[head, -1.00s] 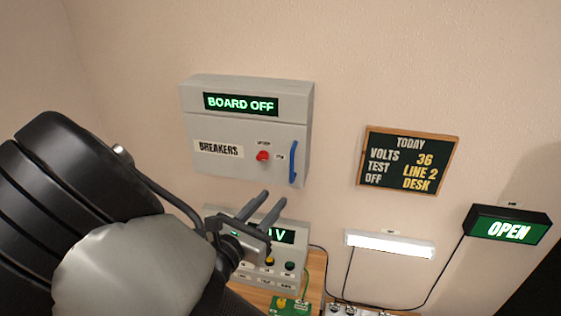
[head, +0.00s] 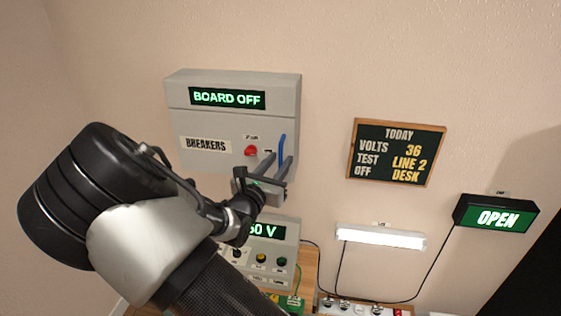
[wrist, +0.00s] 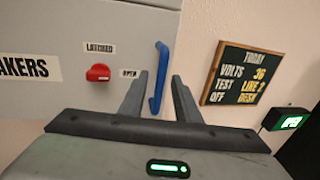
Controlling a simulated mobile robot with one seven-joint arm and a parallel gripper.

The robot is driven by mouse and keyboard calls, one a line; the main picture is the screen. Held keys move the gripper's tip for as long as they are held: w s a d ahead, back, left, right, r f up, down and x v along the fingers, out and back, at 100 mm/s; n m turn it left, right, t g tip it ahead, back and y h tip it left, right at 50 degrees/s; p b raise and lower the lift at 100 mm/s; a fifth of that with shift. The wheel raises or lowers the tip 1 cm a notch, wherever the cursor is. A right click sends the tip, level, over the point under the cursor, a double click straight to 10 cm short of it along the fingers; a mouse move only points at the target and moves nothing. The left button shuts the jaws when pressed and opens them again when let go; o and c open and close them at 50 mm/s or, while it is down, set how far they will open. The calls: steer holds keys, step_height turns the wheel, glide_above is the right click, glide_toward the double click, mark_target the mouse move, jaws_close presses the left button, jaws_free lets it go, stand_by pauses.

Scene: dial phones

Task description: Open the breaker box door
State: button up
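The grey breaker box (head: 185,120) hangs on the wall with its door shut; its display reads BOARD OFF. A red latch knob (head: 251,150) sits on the door, and in the wrist view the knob (wrist: 98,73) lies between the labels LATCHED and OPEN, its pointer direction unclear. A blue vertical handle (head: 282,148) is at the door's right edge. My gripper (head: 279,160) is open in front of the door's lower right. In the wrist view the blue handle (wrist: 160,75) shows between the spread fingers, nearer the left one; I cannot tell whether they touch it.
A grey voltage panel (head: 285,232) stands below the box on a wooden bench. A chalkboard (head: 397,153), a lit white lamp (head: 381,238) and a green OPEN sign (head: 497,217) are to the right. The wall between box and chalkboard is bare.

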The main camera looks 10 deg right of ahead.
steer(key=shift+x, duration=0.85)
jaws_close()
